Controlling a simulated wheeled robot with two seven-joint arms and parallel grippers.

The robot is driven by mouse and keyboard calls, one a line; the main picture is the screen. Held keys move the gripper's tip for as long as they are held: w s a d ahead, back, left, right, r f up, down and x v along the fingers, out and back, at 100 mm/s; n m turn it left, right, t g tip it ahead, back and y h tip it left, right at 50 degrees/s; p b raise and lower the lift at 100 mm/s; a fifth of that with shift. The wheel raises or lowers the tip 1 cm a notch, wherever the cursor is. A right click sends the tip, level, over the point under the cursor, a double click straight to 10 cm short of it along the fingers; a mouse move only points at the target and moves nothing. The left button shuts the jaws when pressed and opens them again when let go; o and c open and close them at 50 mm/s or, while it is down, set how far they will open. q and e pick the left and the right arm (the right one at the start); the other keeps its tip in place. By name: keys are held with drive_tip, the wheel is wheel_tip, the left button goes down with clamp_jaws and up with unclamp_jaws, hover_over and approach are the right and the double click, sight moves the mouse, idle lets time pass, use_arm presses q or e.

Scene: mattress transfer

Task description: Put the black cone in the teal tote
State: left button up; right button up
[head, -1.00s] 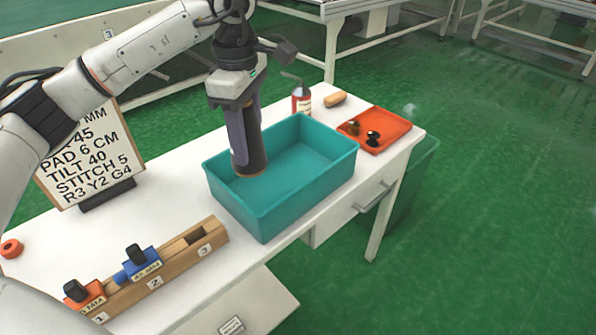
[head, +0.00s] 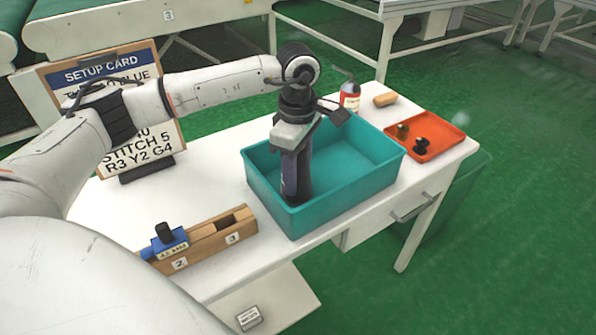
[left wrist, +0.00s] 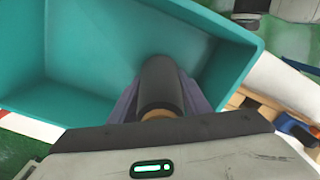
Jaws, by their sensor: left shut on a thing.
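The teal tote (head: 350,192) stands on the white table, open side up. My left gripper (head: 296,188) points down inside its left part, with the fingertips below the rim. It is shut on the black cone (left wrist: 160,82), which shows as a dark, rounded body with a tan end between the purple-grey fingers in the left wrist view. In the head view the cone (head: 304,178) is a dark shape along the fingers. Whether it touches the tote floor I cannot tell. My right gripper is not in view.
An orange tray (head: 448,138) with small dark and brass pieces lies right of the tote.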

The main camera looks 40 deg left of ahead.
use_arm(q)
drive_tip(key=o, duration=1.2)
wheel_tip(320, 180, up, 12)
drive_tip(key=shift+r, duration=0.15)
